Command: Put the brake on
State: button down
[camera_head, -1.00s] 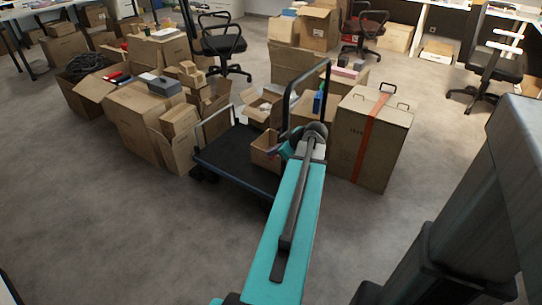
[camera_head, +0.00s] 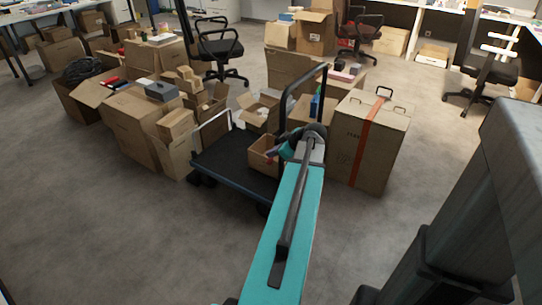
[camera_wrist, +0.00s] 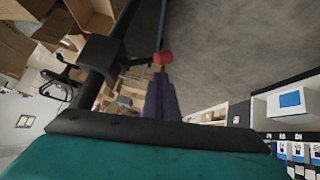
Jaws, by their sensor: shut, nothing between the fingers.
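The platform cart has a black deck (camera_head: 232,160) and an upright dark tube handle (camera_head: 325,82) on its right side. In the wrist view, a black bracket (camera_wrist: 100,50) sits on the dark handle tube (camera_wrist: 88,92). A thin lever runs from the bracket to a red knob (camera_wrist: 162,58), which looks like the brake lever. My gripper (camera_wrist: 161,80) is shut and empty, its dark purple fingers pointing at the red knob. The fingertips are right by the knob; I cannot tell whether they touch. In the head view, my arm hides most of this spot.
A small open carton (camera_head: 263,160) stands on the deck. A tall carton with an orange strap (camera_head: 347,150) stands right of the handle. Stacked cartons (camera_head: 128,125) crowd the left side. Office chairs (camera_head: 218,48) stand behind. The grey floor at front left is clear.

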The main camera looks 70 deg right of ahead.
jog(key=s+a+r+p, duration=0.2)
jog(key=s+a+r, duration=0.4)
jog(key=r, duration=0.3)
jog(key=shift+a+r+p, duration=0.25)
jog(key=shift+p, duration=0.05)
dwell(0.5)
